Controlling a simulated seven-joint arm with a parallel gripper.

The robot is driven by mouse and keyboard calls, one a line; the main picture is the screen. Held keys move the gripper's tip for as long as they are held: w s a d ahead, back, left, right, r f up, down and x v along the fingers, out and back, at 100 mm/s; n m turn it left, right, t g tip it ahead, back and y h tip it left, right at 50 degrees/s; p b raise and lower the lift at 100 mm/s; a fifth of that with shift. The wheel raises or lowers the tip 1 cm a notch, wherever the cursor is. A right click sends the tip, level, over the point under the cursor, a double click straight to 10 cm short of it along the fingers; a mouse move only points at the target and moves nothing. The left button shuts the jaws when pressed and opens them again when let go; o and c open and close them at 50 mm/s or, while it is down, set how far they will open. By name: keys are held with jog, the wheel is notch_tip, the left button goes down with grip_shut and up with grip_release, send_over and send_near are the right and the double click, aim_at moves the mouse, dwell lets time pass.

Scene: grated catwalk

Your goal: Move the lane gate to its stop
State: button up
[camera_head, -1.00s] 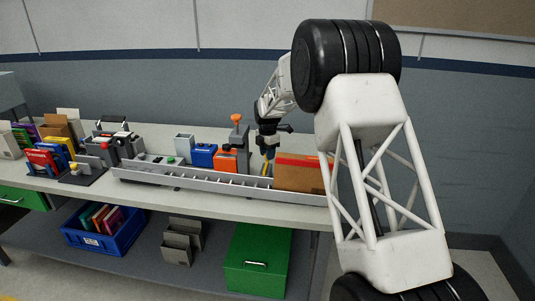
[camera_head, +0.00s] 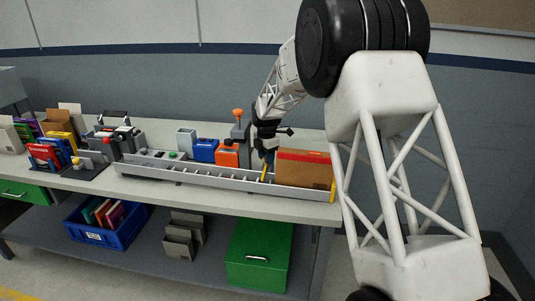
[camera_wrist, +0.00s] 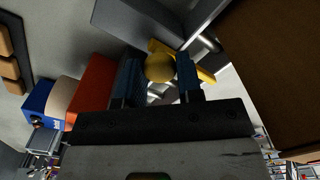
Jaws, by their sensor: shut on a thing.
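The lane gate is a yellow piece (camera_head: 264,171) at the grey slotted lane (camera_head: 205,182) on the bench, just left of the brown box. In the wrist view its round yellow knob (camera_wrist: 159,68) sits between the two dark finger pads. My gripper (camera_head: 266,152) points down over the lane and is shut on this knob; it also fills the middle of the wrist view (camera_wrist: 158,82). A second yellow piece (camera_head: 333,189) stands at the lane's right end, beyond the box. I cannot tell which piece is the stop.
The brown box with a red band (camera_head: 304,168) stands close right of the gate. An orange box (camera_head: 227,157), a blue box (camera_head: 205,151) and a grey post with an orange knob (camera_head: 239,122) stand to the left. Bare wall lies behind.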

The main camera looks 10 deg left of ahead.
jog(key=shift+s+f, duration=0.1)
jog(key=shift+s, duration=0.2)
jog(key=shift+o, duration=0.2)
jog(key=o, duration=0.9)
jog(key=shift+r, duration=3.95)
